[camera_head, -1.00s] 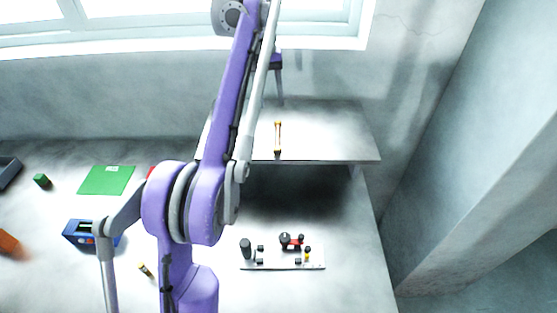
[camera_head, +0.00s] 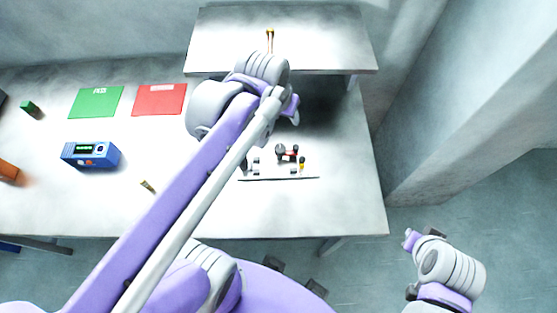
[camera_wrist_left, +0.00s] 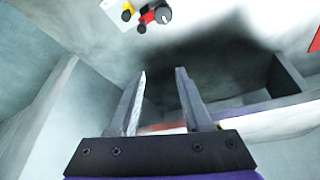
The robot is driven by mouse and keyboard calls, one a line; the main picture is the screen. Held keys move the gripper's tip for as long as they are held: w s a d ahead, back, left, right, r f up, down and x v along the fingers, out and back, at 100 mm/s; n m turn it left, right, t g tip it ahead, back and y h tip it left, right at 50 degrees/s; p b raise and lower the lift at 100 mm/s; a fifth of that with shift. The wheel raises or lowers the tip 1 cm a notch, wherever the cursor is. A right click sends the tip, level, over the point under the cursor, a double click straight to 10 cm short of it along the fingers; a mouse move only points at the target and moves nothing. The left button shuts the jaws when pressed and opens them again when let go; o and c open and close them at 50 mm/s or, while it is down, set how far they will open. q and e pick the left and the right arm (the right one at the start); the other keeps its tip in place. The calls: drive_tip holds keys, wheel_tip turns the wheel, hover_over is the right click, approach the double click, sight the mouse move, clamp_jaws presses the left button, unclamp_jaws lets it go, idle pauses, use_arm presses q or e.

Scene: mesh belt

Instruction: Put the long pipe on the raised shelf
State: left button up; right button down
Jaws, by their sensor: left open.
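The long pipe (camera_head: 269,38), thin and golden with thicker ends, lies on the raised shelf (camera_head: 325,40), pointing front to back. Its near end is close to my left wrist in the head view. My left gripper (camera_wrist_left: 161,78) is open in the left wrist view, with nothing between its two fingers. In the head view the left wrist hangs in front of the shelf's front edge, and its fingertips are hidden there. My right arm's end is at the lower right of the head view; its fingers cannot be made out.
Below the shelf lies a white board (camera_head: 285,178) with several dark and red fittings. To the left are a red mat (camera_head: 160,99), a green mat (camera_head: 96,101), a blue device (camera_head: 92,155) and a small brass piece (camera_head: 147,186). A wall stands right of the table.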

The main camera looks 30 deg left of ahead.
use_arm(q)
drive_tip(key=s+d+f+m+t, duration=0.1)
drive_tip(key=s+d+f, duration=0.2)
drive_tip(key=s+f, duration=0.4)
wheel_tip(320, 180, down, 2)
drive_tip(key=shift+s+f+m, duration=0.1)
drive_tip(key=shift+s+m, duration=0.2)
drive_tip(key=shift+s, duration=0.1)
